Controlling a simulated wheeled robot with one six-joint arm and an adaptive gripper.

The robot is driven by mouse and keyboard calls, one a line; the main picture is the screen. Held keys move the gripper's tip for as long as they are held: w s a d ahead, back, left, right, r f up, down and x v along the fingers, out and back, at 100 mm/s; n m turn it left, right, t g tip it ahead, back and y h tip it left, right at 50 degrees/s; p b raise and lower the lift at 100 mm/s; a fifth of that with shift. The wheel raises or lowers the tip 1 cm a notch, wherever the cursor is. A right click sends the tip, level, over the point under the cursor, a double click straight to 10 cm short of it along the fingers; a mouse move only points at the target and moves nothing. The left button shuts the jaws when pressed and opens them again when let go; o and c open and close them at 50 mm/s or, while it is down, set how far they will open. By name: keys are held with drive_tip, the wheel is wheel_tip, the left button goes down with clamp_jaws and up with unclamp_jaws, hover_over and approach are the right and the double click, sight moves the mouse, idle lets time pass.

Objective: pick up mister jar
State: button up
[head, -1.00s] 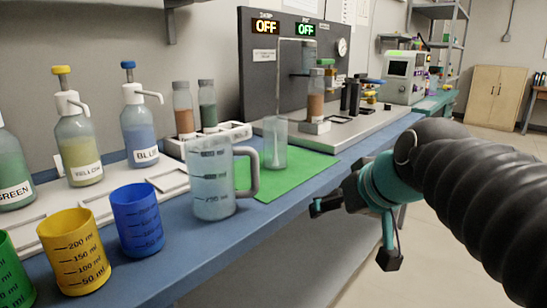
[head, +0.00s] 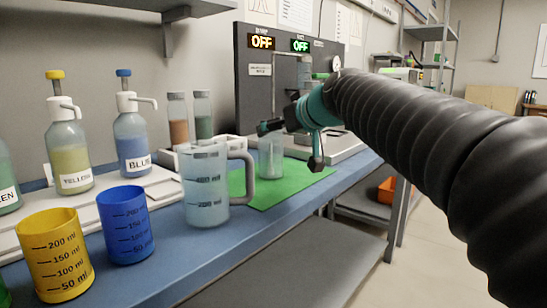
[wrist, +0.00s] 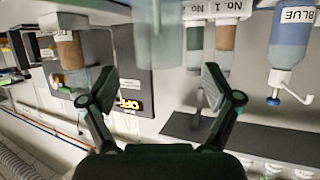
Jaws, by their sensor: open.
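No jar carries a readable "mister" label, so I cannot tell which is the mister jar. A clear, empty-looking jar (head: 271,160) stands upright on the green mat (head: 300,180). My gripper (head: 290,146) is open, its fingers beside and in front of this jar in the head view. In the wrist view, which is upside down, a blurry clear jar (wrist: 157,35) lies beyond the open fingertips, roughly centred between them. A jar with brown contents (wrist: 68,50) shows at left there, by the dark panel.
A measuring jug (head: 205,185) stands left of the mat, its handle toward the clear jar. Two filled jars (head: 190,117) stand in a rack behind. Blue (head: 126,225) and yellow (head: 55,255) beakers and pump bottles (head: 131,140) are at left. The dark panel (head: 256,95) rises behind.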

drive_tip(key=shift+x, duration=3.2)
drive_tip(key=shift+d+r, duration=0.1)
drive_tip(key=shift+d, duration=0.05)
clamp_jaws()
wheel_tip(320, 180, up, 18)
drive_tip(key=p, duration=0.6)
